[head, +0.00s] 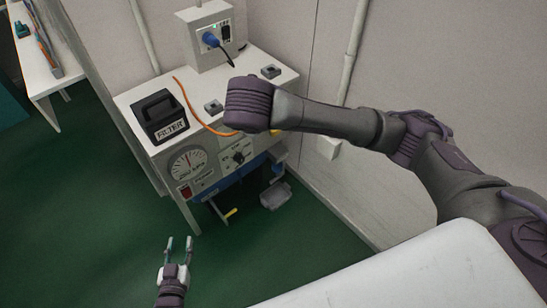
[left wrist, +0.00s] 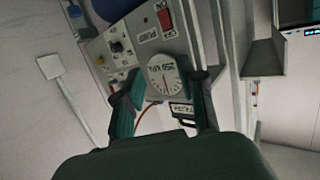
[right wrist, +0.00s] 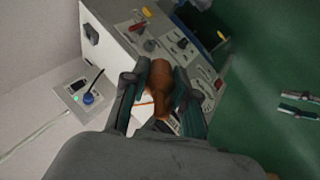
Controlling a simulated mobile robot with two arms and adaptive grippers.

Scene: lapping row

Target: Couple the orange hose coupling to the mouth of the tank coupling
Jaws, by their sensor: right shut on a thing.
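The orange hose coupling (right wrist: 160,76) shows in the right wrist view between the fingers of my right gripper (right wrist: 161,84), which is shut on it. In the head view the right wrist hides that gripper and the coupling, above the front edge of the machine bench. The orange hose (head: 186,96) runs over the bench top and under my right wrist. My left gripper (head: 178,249) is open and empty, low in front of the bench; its spread fingers also show in the left wrist view (left wrist: 158,90). I cannot make out the tank coupling or its mouth for certain.
The bench top (head: 137,98) carries a black filter box (head: 160,115), small grey blocks (head: 271,71) and a socket box (head: 206,38) with a blue plug. A pressure gauge (head: 187,165) is on the front. A grey tray (head: 275,196) lies below. Green floor in front is clear.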

